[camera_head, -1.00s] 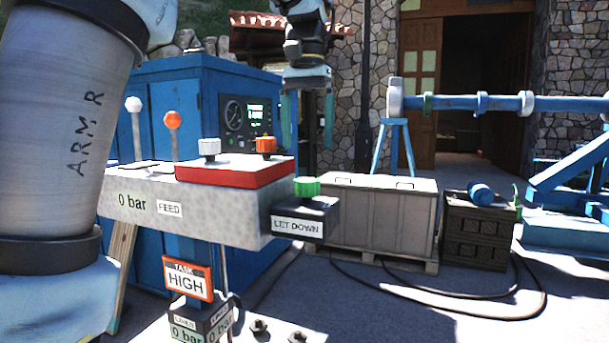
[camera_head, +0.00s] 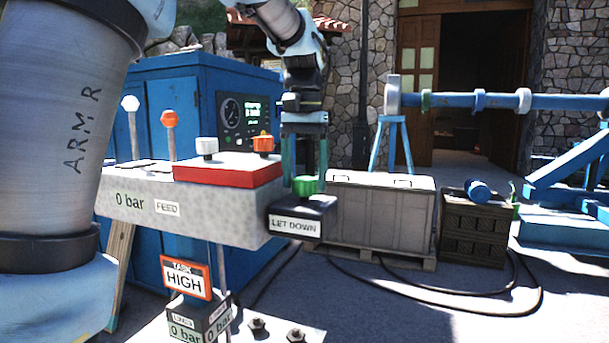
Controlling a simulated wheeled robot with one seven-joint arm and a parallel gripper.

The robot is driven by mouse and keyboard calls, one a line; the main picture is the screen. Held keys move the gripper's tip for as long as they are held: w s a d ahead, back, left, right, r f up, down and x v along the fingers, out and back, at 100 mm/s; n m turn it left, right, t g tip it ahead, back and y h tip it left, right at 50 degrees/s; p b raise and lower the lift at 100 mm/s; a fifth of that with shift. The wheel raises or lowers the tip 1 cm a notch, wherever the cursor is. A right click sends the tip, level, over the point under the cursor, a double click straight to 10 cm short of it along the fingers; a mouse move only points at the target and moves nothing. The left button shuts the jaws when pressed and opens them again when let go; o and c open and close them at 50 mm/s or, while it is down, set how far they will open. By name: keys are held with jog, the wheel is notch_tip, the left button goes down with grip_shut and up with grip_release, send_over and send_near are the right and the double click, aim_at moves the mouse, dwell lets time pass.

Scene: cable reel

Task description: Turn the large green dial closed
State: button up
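The green dial (camera_head: 305,185) sits on top of the black block labelled LET DOWN (camera_head: 295,226), at the right end of the grey panel. My gripper (camera_head: 305,172) points straight down directly above the dial. Its two fingers are apart, one to the left and one to the right of the dial, with their tips at about the height of the dial's top. I cannot tell whether either finger touches the dial.
A red plate (camera_head: 228,169) with a white knob (camera_head: 207,147) and an orange knob (camera_head: 263,143) is just left of the gripper. A white lever (camera_head: 131,104) and an orange lever (camera_head: 169,119) stand further left. A grey crate (camera_head: 378,215) is behind the dial.

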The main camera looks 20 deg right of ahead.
jog(key=c, duration=1.1)
jog(key=shift+r, duration=0.1)
jog(key=n+p, duration=0.2)
jog(key=n, duration=0.1)
jog(key=shift+r+n, duration=0.1)
jog(key=shift+n, duration=0.3)
jog(key=n+p, duration=0.2)
jog(key=n, duration=0.3)
jog(key=shift+p, duration=0.4)
jog(key=n+p, duration=0.2)
jog(key=n, duration=0.3)
jog(key=shift+n+p, duration=0.8)
jog(key=shift+n, duration=1.3)
